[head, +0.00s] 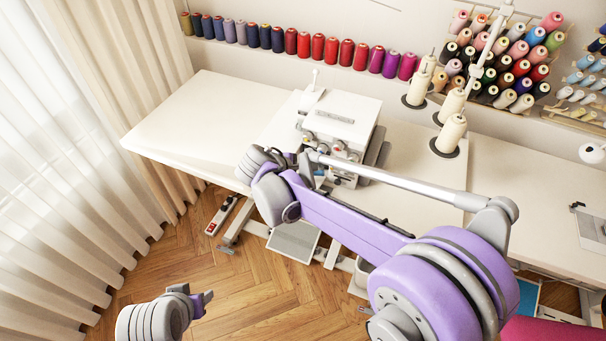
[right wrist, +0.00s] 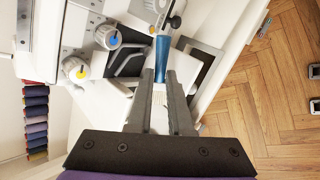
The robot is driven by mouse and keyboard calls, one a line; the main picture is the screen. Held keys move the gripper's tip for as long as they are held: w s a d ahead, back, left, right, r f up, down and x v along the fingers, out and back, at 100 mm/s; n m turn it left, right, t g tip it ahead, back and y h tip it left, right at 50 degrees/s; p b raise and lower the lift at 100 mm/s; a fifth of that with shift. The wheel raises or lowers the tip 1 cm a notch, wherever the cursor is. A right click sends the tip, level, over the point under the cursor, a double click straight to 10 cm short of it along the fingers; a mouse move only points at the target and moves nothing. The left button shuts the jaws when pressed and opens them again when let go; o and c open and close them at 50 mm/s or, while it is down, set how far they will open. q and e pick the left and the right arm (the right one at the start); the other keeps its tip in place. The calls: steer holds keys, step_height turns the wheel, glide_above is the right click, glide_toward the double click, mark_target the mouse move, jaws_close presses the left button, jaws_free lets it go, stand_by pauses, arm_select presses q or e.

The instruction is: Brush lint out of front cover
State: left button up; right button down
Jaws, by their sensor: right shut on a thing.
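The white overlock sewing machine (head: 343,115) stands on the white table in the head view. Its front with coloured-centre dials (right wrist: 75,68) shows at upper left in the right wrist view. My right gripper (right wrist: 159,76) is shut on a slim tool with a blue part (right wrist: 161,58), probably the lint brush; its far end is close to the metal parts at the machine's front, and I cannot tell whether it touches. In the head view my right arm reaches the machine's front and hides much of it. The front cover is not clearly identifiable. My left gripper (head: 202,299) is low over the floor, apparently empty; its finger gap is unclear.
The white table (head: 190,115) is bare left of the machine. Cream thread cones (head: 451,133) stand right of it. Thread spools (head: 318,46) line the wall. A red-and-white power strip (head: 221,214) and a grey pedal plate (head: 293,241) are below the table.

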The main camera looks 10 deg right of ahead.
steer(key=shift+w+d+r+p, duration=0.2)
steer(key=shift+r+p, duration=0.15)
steer(key=shift+r, duration=0.35)
steer(key=shift+w+d+r+p, duration=0.1)
steer(key=shift+w+r+p, duration=0.2)
steer(key=shift+r, duration=0.35)
steer(key=shift+s+a+f, duration=0.1)
steer(key=shift+s+a, duration=0.05)
